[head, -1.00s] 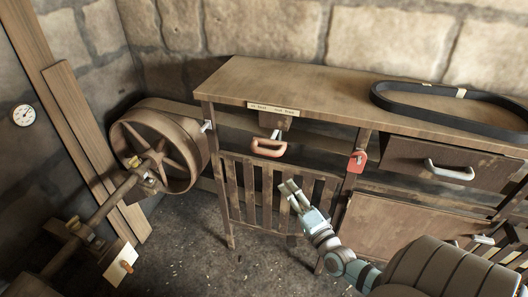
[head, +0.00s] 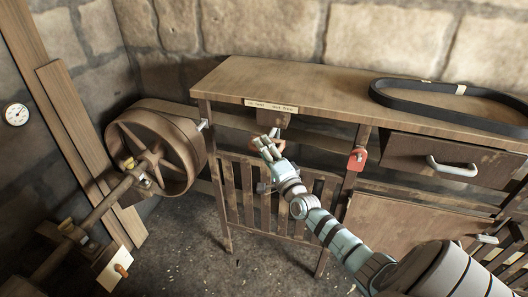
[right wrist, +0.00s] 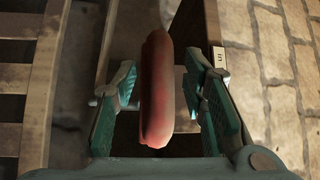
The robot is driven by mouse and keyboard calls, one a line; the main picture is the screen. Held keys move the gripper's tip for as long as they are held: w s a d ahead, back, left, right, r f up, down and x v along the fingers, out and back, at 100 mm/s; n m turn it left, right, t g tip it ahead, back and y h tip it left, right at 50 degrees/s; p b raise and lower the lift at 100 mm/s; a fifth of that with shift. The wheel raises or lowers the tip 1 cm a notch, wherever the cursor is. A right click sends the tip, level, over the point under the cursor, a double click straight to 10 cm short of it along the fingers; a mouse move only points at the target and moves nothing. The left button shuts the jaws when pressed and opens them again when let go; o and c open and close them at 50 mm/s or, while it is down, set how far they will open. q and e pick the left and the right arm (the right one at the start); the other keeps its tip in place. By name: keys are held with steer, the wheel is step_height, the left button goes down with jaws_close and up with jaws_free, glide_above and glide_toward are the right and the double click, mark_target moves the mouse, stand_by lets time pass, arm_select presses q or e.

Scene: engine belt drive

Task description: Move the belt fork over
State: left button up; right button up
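The belt fork's red handle (right wrist: 157,90) lies between the two teal fingers of my right gripper in the right wrist view, with a gap on each side. My right gripper (head: 267,142) is open, in front of the wooden bench. In the head view the fingers hide most of the handle, and only a bit of red (head: 281,146) shows beside them. A small paper label (head: 270,105) is on the bench edge above; I cannot read it surely. The belt wheel (head: 152,155) stands left of the bench on a shaft. My left gripper is not in view.
A loose black belt (head: 374,96) lies on the bench top. A red tag-like part (head: 357,159) hangs on the bench post right of my gripper. A drawer with a metal handle (head: 452,167) is further right. Wooden slats (head: 245,190) stand below the gripper.

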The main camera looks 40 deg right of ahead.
steer(key=shift+c, duration=0.6)
jaws_close()
steer(key=shift+a, duration=0.1)
